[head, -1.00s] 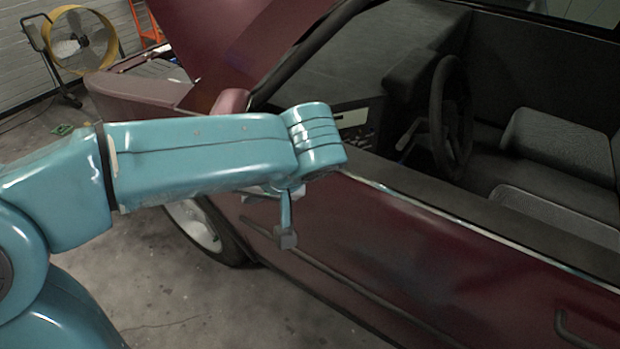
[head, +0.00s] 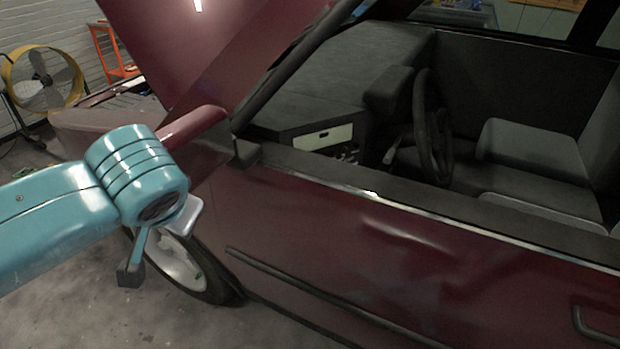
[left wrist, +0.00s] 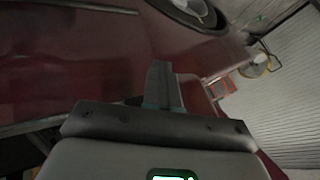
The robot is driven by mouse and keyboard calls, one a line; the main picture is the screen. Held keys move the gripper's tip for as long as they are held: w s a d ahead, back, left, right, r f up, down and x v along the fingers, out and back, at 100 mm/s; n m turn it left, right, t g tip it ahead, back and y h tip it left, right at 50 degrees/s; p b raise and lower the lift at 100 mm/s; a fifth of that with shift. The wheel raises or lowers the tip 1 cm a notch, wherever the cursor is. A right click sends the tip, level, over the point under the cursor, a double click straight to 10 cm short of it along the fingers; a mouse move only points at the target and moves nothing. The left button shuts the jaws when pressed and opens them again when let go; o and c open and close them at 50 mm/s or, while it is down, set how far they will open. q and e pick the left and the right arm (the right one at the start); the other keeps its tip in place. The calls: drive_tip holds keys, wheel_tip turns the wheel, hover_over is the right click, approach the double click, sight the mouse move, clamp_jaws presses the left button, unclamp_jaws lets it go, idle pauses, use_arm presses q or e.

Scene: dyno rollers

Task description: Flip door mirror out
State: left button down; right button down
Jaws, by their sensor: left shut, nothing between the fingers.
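The red door mirror (head: 196,126) is at the front end of the door, by the base of the windscreen pillar, and points forward along the fender. A black mount piece (head: 246,152) sits at the window corner beside it. My left arm comes in from the left, its wrist in front of the mirror's outer end and partly covering it. My right gripper is not in view.
The dark red car door (head: 360,245) with its chrome-edged sill fills the right side. The raised hood (head: 215,45) stands behind the mirror. The front wheel (head: 180,262) is below my wrist. A yellow fan (head: 42,80) stands far left; the floor is open at lower left.

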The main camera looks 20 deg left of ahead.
use_arm(q)
drive_tip(key=shift+s+a, duration=0.1)
drive_tip(key=shift+a, duration=0.2)
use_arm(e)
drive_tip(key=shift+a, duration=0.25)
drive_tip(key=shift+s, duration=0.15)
